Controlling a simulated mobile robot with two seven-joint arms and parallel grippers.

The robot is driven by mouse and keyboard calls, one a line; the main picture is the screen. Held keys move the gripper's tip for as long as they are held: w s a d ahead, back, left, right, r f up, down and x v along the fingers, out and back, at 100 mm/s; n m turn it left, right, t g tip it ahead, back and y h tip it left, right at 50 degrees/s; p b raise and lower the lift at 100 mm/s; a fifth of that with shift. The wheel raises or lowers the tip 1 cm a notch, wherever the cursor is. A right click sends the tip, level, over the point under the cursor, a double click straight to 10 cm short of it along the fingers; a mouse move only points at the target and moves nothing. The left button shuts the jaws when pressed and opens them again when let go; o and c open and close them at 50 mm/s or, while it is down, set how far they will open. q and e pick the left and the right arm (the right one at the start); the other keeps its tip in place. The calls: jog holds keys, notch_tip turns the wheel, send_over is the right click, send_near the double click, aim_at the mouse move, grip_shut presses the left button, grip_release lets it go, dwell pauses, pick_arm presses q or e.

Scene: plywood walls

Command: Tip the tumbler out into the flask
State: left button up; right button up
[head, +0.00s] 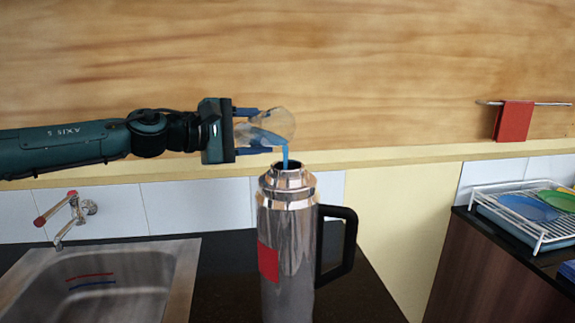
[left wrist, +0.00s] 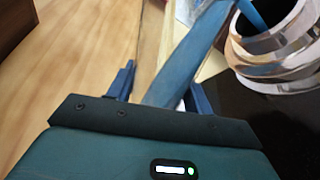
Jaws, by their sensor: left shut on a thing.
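The clear tumbler (head: 279,122) is tilted over the flask in the head view, with blue liquid inside. A blue stream (head: 285,156) runs from its lower edge into the open mouth of the steel flask (head: 290,230). The flask stands upright on the dark counter, with a black handle on its right and a red patch. My left gripper (head: 262,131) is shut on the tumbler, above and left of the flask mouth. In the left wrist view the fingers (left wrist: 160,85) flank the tumbler, and the flask rim (left wrist: 275,50) is at top right. My right gripper is not in view.
A sink (head: 110,283) with a tap (head: 68,217) is left of the flask. A dish rack (head: 525,215) with plates stands on a separate counter at the right. A red towel (head: 513,121) hangs on a wall rail. A gap separates the counters.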

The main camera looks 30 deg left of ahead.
aim_at(252, 118)
pick_arm(q)
jog(key=shift+s+d+r+m+b, duration=0.15)
jog(key=shift+d+r+m+b, duration=0.1)
jog(key=shift+r+m+b, duration=0.3)
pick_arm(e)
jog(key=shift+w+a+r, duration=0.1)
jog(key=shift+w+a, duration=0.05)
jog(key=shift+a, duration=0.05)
pick_arm(q)
jog(key=shift+r+m+y+b, duration=0.25)
jog(key=shift+y+b, duration=0.05)
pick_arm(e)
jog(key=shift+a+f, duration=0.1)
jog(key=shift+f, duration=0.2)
pick_arm(q)
jog(key=shift+d+r+m+b, duration=0.15)
jog(key=shift+r+m+b, duration=0.25)
jog(key=shift+m+b, duration=0.15)
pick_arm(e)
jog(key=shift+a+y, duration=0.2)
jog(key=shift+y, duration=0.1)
pick_arm(q)
jog(key=shift+s+d+r, duration=0.1)
jog(key=shift+r, duration=0.1)
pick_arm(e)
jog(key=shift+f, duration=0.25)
